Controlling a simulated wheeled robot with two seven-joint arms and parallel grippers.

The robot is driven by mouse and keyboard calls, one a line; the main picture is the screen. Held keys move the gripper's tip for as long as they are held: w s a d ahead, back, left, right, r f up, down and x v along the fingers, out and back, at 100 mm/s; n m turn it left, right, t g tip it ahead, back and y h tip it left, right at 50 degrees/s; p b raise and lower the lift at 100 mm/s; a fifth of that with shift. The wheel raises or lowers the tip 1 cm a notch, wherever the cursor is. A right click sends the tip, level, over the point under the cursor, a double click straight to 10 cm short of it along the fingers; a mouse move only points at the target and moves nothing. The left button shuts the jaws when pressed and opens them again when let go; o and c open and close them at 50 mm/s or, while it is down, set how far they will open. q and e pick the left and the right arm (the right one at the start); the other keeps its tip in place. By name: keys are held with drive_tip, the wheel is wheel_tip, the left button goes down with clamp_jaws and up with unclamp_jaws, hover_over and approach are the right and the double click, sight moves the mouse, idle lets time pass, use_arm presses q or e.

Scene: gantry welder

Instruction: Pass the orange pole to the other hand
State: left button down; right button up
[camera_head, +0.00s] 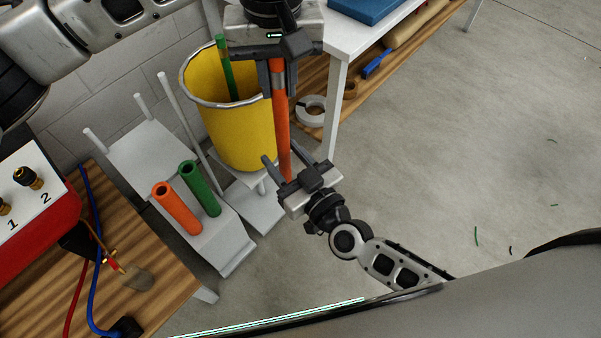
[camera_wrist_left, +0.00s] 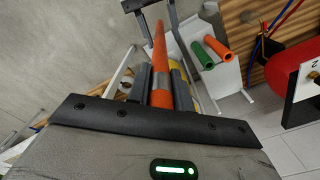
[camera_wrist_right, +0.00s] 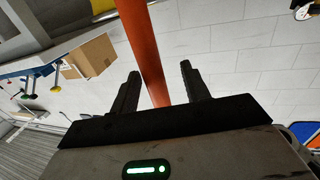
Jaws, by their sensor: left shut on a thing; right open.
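The orange pole (camera_head: 283,140) hangs roughly upright between my two grippers, in front of the yellow bin. My left gripper (camera_head: 278,88) is shut on its upper part; the left wrist view shows the pole (camera_wrist_left: 160,50) between the close fingers (camera_wrist_left: 161,85). My right gripper (camera_head: 298,163) is open at the pole's lower part, one finger on each side in the picture. In the right wrist view, the pole (camera_wrist_right: 145,50) runs between the spread fingers (camera_wrist_right: 157,75), nearer the left one. I cannot tell whether it touches them. Its lower end is hidden.
The yellow bin (camera_head: 237,135) holds a green pole (camera_head: 227,65). Left of it stands a white rack (camera_head: 150,150) with short orange (camera_head: 176,207) and green (camera_head: 200,188) tubes. A white table (camera_head: 345,30) is behind right. The floor (camera_head: 460,130) at right is mostly clear.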

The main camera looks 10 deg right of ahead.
drive_tip(key=shift+x, duration=0.85)
drive_tip(key=shift+c, duration=0.3)
clamp_jaws()
use_arm(q)
drive_tip(key=c, duration=1.2)
unclamp_jaws()
drive_tip(key=shift+o, duration=0.2)
drive_tip(key=shift+r, duration=0.15)
